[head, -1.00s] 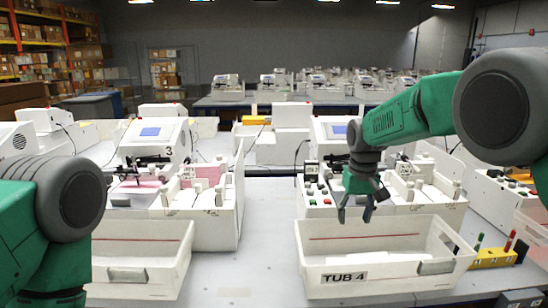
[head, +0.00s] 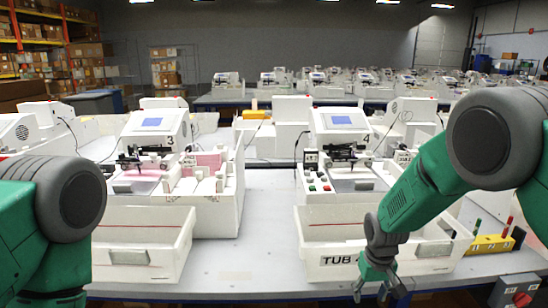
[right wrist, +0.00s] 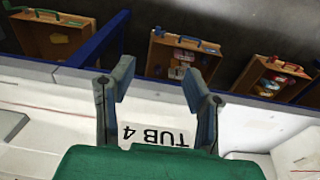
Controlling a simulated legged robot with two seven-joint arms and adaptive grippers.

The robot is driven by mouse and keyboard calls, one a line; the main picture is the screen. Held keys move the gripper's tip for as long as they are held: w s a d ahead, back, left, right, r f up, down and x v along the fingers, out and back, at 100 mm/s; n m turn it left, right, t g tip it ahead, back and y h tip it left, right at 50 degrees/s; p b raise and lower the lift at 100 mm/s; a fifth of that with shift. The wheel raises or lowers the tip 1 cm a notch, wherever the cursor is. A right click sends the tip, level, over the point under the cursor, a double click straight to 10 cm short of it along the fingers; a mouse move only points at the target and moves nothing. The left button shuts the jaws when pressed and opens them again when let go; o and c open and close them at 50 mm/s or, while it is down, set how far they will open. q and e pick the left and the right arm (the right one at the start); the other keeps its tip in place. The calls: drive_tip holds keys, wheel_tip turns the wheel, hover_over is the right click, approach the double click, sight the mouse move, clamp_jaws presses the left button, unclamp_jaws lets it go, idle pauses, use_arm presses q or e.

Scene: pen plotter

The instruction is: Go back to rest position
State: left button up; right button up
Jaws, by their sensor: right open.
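My right gripper (head: 383,286) hangs in front of the white tub labelled TUB 4 (head: 320,235), at the table's front edge. It is open, with nothing between its fingers. In the right wrist view the two fingers (right wrist: 155,85) stand apart, with the TUB 4 label between and below them. My left arm shows only as its upper links at the left of the head view; its gripper is out of view.
A second white tub (head: 110,232) stands at left. Plotter machines 3 (head: 157,135) and 4 (head: 340,130) stand behind the tubs. A yellow pen block (head: 490,244) is at right. Brown cases (right wrist: 178,55) lie below, beyond the blue table edge. The table between the tubs is clear.

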drive_tip(key=s+d+f+b, duration=0.2)
drive_tip(key=s+f+b, duration=0.1)
drive_tip(key=s+f, duration=0.65)
drive_tip(key=s+d+f+b, duration=0.2)
drive_tip(key=s+f, duration=0.7)
drive_tip(key=s, duration=0.2)
drive_tip(key=s+f+b, duration=0.1)
drive_tip(key=s+b, duration=0.3)
drive_tip(key=s, duration=1.3)
drive_tip(key=shift+d+f, duration=0.25)
drive_tip(key=shift+f, duration=0.15)
